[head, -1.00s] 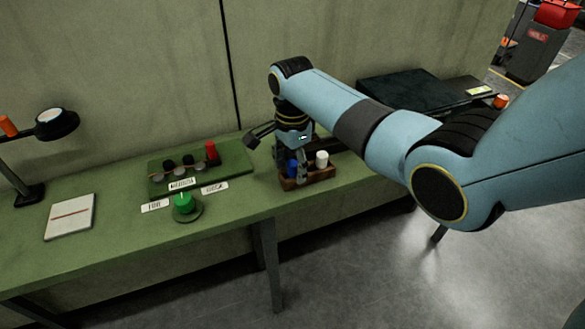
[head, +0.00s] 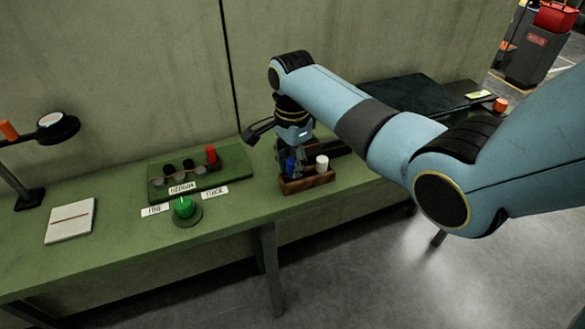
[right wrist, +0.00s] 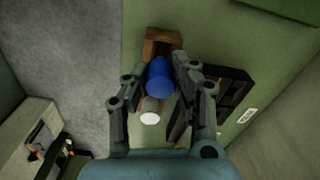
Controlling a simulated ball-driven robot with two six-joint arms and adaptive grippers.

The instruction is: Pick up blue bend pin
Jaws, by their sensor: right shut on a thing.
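The blue bend pin (head: 290,165) is a blue cylinder above the left part of a small wooden rack (head: 312,183) on the green bench. My right gripper (right wrist: 160,70) points down and is shut on the blue bend pin (right wrist: 160,80), one finger on each side. The fingers partly cover the pin in the head view. Whether its lower end is clear of the rack cannot be told. A white pin (head: 322,163) stands in the rack's right part and also shows beside the blue one in the right wrist view (right wrist: 150,117). My left gripper is not in view.
Left of the rack are a green board (head: 228,170) with a red cylinder (head: 211,154), a green knob (head: 183,207) and label cards. A notepad (head: 70,221) and lamp (head: 58,126) are farther left. Dark trays stand behind the rack. The bench front is clear.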

